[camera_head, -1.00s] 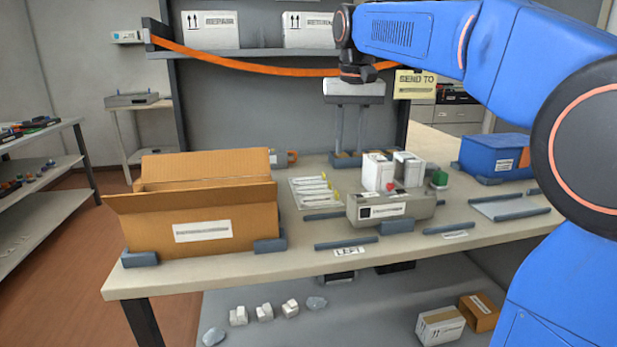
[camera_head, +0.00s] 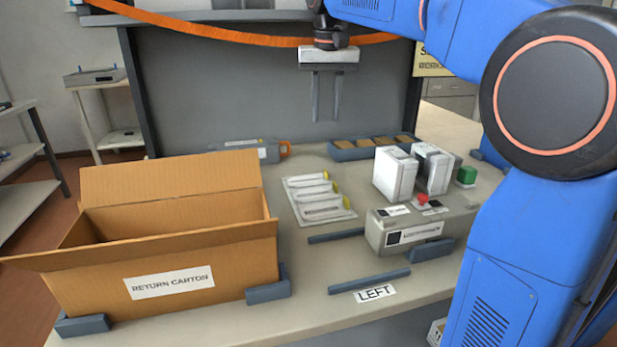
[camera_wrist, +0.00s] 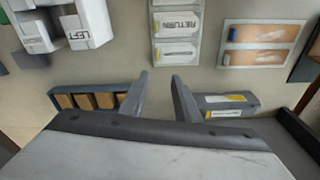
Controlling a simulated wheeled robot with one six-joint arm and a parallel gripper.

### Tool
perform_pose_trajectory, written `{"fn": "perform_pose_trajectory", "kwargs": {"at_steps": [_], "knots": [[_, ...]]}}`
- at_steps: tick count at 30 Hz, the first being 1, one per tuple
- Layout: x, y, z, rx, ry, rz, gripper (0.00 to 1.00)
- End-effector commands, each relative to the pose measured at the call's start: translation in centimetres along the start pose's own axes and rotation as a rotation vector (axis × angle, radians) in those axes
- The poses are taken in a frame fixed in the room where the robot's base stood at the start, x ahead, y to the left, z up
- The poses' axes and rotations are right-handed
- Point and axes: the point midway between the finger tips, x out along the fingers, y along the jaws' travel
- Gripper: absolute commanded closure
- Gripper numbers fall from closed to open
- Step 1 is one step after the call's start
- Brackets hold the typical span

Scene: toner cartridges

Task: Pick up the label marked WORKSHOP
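A pale rack of several white label strips with yellow tabs (camera_head: 318,198) lies on the bench, right of the carton. It also shows in the wrist view (camera_wrist: 178,30), where one strip reads RETURN and the one below it is too small to read. I cannot make out WORKSHOP on any strip. My gripper (camera_head: 326,120) points down with its fingers apart and empty, above the back of the bench. In the wrist view my gripper's fingertips (camera_wrist: 161,80) are apart, with bare bench between them, just short of the label rack.
An open return carton (camera_head: 165,285) stands at the left. A grey machine (camera_head: 405,232) with a red button and white boxes (camera_head: 395,173) stands at the right. A compartment tray (camera_head: 345,153) and a grey cartridge (camera_head: 240,152) lie at the back.

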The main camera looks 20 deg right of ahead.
Motion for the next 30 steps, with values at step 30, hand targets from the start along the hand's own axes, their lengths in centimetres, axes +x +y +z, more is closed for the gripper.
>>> {"fn": "perform_pose_trajectory", "kwargs": {"at_steps": [30], "knots": [[13.4,0.7,1.0,0.000,-0.002,0.001,0.71]]}}
